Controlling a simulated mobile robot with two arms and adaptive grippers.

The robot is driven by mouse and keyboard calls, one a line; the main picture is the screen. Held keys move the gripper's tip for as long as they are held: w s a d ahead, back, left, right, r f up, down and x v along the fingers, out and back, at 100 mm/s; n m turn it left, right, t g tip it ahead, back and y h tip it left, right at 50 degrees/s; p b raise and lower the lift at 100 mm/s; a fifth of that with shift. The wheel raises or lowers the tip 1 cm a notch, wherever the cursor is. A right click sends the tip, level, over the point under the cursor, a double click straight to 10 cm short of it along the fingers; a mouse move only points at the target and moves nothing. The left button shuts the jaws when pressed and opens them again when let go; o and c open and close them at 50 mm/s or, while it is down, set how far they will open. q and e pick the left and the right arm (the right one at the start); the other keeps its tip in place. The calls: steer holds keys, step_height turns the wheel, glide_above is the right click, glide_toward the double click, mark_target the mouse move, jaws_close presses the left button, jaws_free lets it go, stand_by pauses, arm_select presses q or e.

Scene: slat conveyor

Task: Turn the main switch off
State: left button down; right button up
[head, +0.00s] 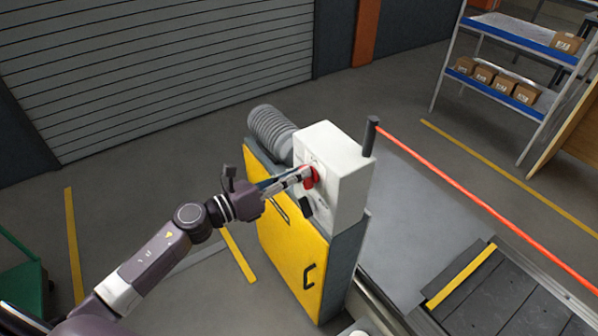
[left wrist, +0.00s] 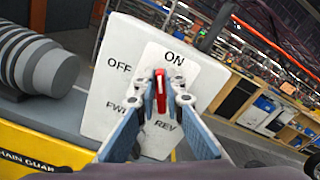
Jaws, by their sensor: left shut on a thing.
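The main switch (head: 311,178) is a red handle on the front of a white control box (head: 343,155). In the left wrist view the red handle (left wrist: 160,90) stands upright on a pale plate, with its upper end towards the ON label (left wrist: 174,58). The OFF label (left wrist: 120,67) is to its left. My left gripper (head: 303,176) reaches the box from the left and is shut on the red handle, one fingertip on each side. The fingertips partly hide the handle's base. My right gripper is not in view.
The box sits on a yellow-doored cabinet (head: 290,247) with a ribbed grey cylinder (head: 270,130) behind. A red bar (head: 480,203) runs from a dark post (head: 370,136) above the slat conveyor (head: 500,290). FWD (left wrist: 115,108) and REV (left wrist: 164,126) labels are lower on the box.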

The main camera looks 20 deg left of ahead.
arm_select(q)
steer(key=shift+w+a+f+n+p, duration=0.2)
steer(key=shift+n+p, duration=0.35)
steer(key=shift+n, duration=1.5)
steer(key=shift+a+f+n+p, duration=0.1)
steer(key=shift+f+n+p, duration=0.35)
steer(key=shift+n, duration=1.55)
steer(key=shift+w+a+f+n+p, duration=0.15)
steer(key=shift+n+p, duration=0.45)
steer(key=shift+n, duration=1.45)
steer(key=c, duration=2)
jaws_free()
steer(key=shift+s, duration=0.15)
steer(key=v, duration=1.2)
steer(key=shift+f, duration=0.1)
